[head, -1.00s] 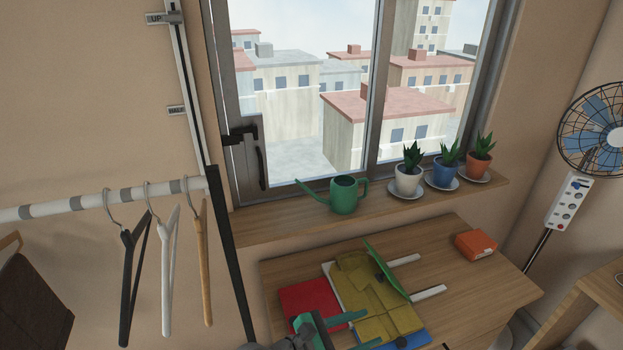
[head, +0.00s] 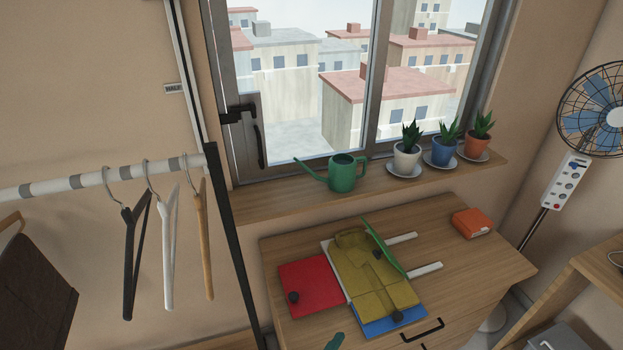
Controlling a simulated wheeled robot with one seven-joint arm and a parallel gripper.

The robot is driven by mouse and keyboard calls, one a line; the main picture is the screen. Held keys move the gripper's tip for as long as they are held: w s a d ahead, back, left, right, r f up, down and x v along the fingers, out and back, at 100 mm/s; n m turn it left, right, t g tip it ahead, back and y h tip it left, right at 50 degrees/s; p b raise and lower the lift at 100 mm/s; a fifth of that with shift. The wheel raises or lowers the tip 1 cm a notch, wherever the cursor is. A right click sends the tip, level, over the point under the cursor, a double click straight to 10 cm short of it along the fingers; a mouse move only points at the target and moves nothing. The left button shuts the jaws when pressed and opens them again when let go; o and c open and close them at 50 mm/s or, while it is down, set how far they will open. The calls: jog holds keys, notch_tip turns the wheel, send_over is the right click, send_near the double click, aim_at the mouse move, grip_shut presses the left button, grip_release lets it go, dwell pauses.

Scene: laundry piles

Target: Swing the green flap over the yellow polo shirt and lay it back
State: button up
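The green flap (head: 388,253) stands tilted up along the right side of the folding board, apart from the table. A dark knob shows near its left edge. The yellow polo shirt (head: 372,292) lies on the board to the left of the flap, with creased, folded parts on top. The red flap (head: 312,285) lies flat at the left with a black knob. The blue flap (head: 388,325) lies at the front, its black knob showing beside the shirt. Of my gripper, only a teal tip (head: 335,343) shows at the bottom edge, in front of the board; the rest is out of frame.
The wooden table (head: 450,205) has free room around the board. Two white bars (head: 425,271) extend right from it. An orange box (head: 472,223) sits at the right. Behind, the sill holds a green watering can (head: 346,173) and potted plants. Hangers (head: 168,240) hang at the left.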

jog(key=s+a+m+t+y, duration=0.1)
jog(key=s+a+m+y, duration=0.2)
jog(key=s+m, duration=0.3)
jog(key=s+a+m+t+y, duration=0.1)
jog(key=s+a+m+y, duration=0.2)
jog(key=s, duration=1.1)
jog(key=a+m, duration=0.1)
jog(key=m, duration=0.2)
jog(key=shift+s+a+m+t+y, duration=0.2)
jog(key=shift+a+m+t+y, duration=0.1)
jog(key=shift+a+m+y, duration=0.1)
jog(key=s+r+m, duration=0.3)
jog(key=s+r+m+t, duration=0.1)
jog(key=m, duration=0.1)
jog(key=shift+s+d+r, duration=0.15)
jog(key=shift+s+d, duration=0.1)
jog(key=shift+s, duration=0.05)
jog(key=shift+c, duration=0.6)
jog(key=shift+s+r+m, duration=0.15)
jog(key=shift+r+m, duration=0.05)
jog(key=shift+m, duration=0.1)
grip_shut()
jog(key=shift+d, duration=0.15)
